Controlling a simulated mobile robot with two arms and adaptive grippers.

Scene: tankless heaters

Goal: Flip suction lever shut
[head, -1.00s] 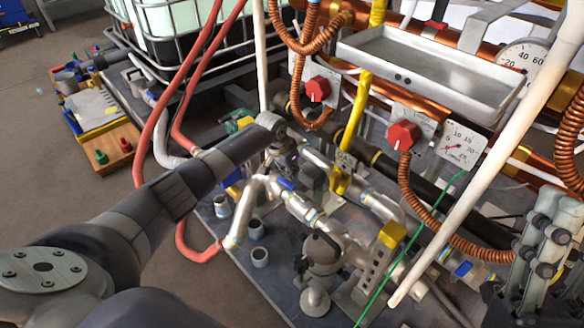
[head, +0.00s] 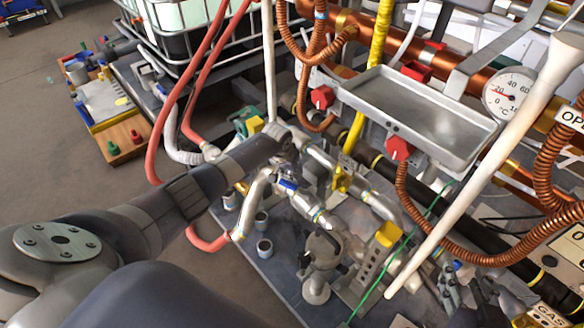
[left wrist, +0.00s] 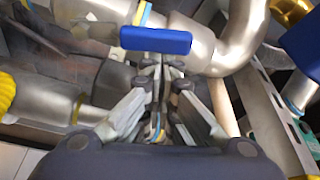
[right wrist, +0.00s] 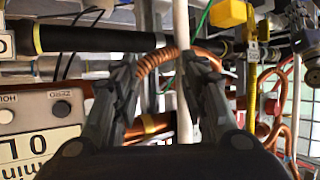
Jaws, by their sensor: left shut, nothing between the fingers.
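The blue lever (head: 288,185) sits on a silver pipe near the middle of the head view. In the left wrist view the blue lever handle (left wrist: 155,40) lies crosswise just beyond my left gripper's fingertips. My left gripper (left wrist: 160,66) is shut and empty, its tips close to the handle's near edge; I cannot tell whether they touch. In the head view my left arm's wrist hides part of the area by the lever. My right gripper (right wrist: 168,58) is open, with a white pole (right wrist: 182,30) showing between and beyond its fingers.
A metal tray (head: 425,115), red valve knobs (head: 322,97) and copper hoses surround the pipes. The white pole (head: 470,180) slants across the right side. A grey pump-like fitting (head: 320,260) stands in front of the pipes. Another blue part (left wrist: 303,42) is at the right in the left wrist view.

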